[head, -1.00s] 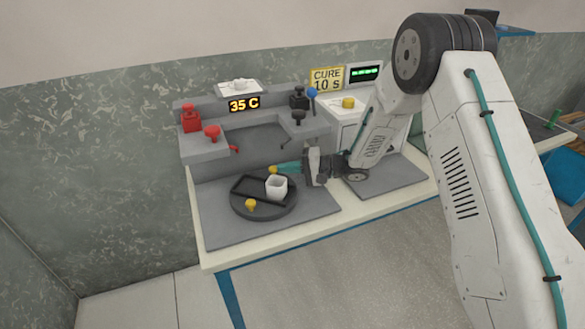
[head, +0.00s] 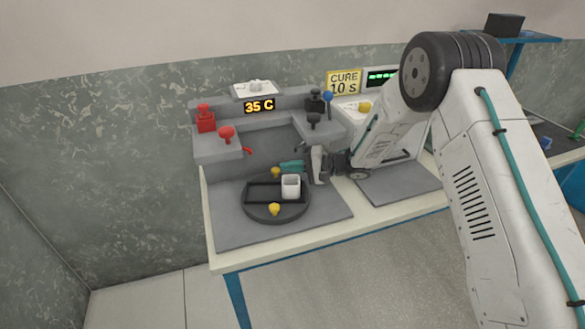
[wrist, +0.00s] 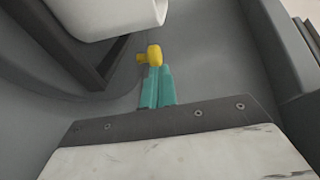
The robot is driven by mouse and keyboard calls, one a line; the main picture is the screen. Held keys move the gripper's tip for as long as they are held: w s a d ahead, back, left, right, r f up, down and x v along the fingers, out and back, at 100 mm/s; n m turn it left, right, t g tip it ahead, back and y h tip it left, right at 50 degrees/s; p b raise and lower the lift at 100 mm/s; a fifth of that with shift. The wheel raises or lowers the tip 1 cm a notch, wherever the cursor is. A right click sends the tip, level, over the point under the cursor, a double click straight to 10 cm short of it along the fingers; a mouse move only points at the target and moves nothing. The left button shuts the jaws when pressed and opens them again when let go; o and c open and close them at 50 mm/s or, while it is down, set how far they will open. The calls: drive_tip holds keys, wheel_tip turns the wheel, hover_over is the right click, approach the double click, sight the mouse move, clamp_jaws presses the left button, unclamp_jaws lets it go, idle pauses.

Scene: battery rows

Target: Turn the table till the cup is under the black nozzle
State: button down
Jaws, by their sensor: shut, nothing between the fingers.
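The round dark turntable (head: 252,212) carries a black rectangular frame (head: 262,184) and the white cup (head: 291,187), which stands upright on its right side. Yellow pegs stand at its front (head: 274,209) and back (head: 276,171). The black nozzle (head: 301,148) points down at the right of the grey dispenser. In the head view the cup appears below it and slightly left; I cannot tell whether they line up. My gripper (head: 286,167) is shut and empty, its teal tips at the back peg. The wrist view shows the tips (wrist: 155,85) against the peg (wrist: 154,56), with the cup (wrist: 105,14) beside.
The red nozzle (head: 247,151) is at the dispenser's left, under a red knob (head: 226,132). A display reads 35 C (head: 259,106). A CURE 10 s sign (head: 343,83) and a white machine stand to the right. The grey mat (head: 235,232) is clear in front of the turntable.

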drive_tip(key=shift+a, duration=0.3)
idle(0.5)
